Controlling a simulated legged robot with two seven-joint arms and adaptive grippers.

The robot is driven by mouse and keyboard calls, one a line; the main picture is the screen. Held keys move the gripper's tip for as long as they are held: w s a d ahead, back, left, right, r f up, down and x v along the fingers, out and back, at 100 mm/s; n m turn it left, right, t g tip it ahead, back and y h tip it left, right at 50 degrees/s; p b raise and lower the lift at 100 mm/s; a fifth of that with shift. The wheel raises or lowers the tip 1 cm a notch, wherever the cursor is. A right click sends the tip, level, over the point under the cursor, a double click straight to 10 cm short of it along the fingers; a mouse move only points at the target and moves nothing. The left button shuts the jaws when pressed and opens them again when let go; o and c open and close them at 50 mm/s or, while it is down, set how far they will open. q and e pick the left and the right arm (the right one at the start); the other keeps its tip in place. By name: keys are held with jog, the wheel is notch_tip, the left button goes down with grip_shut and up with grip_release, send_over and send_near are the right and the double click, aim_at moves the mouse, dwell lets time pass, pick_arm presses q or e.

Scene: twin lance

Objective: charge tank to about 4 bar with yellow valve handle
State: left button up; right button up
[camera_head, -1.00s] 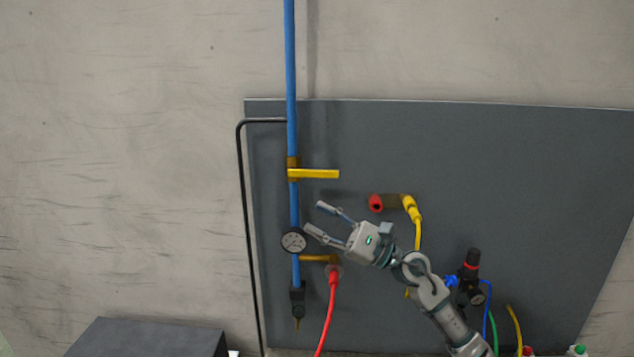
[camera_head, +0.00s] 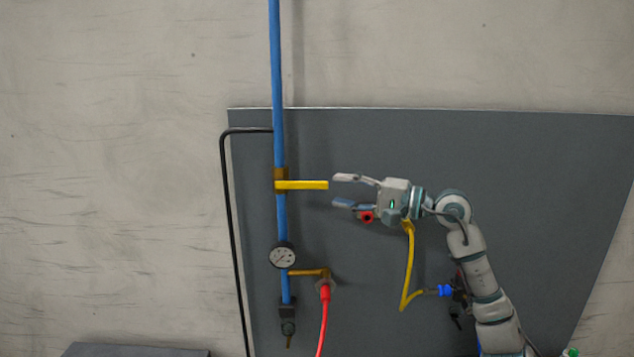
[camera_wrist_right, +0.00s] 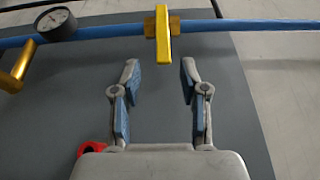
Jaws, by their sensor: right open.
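The yellow valve handle (camera_head: 302,185) sticks out to the right from a brass valve on the vertical blue pipe (camera_head: 277,90). In the right wrist view the handle (camera_wrist_right: 163,35) lies ahead of the fingers, roughly between their lines. My right gripper (camera_head: 346,191) is open and empty, just right of the handle's free end, with a small gap. It also shows open in the right wrist view (camera_wrist_right: 159,73). A round pressure gauge (camera_head: 283,256) is on the pipe below the valve; its reading is too small to tell. My left gripper is not in view. No tank is identifiable.
A red-ended fitting (camera_head: 367,217) sits just below my right gripper, with a yellow hose (camera_head: 408,270) beside it. A red hose (camera_head: 323,320) hangs from a brass branch (camera_head: 308,272). A black pipe (camera_head: 229,220) runs left of the blue pipe. The upper grey panel (camera_head: 480,150) is clear.

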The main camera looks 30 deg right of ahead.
aim_at(322, 188)
jog(key=x, duration=0.3)
jog(key=p+x, duration=0.1)
jog(key=x, duration=0.3)
jog(key=shift+s+a+r, duration=0.1)
jog(key=shift+s+a, duration=0.1)
jog(key=shift+a, duration=0.05)
jog(key=shift+d, duration=0.15)
jog(key=shift+c, duration=0.5)
grip_shut()
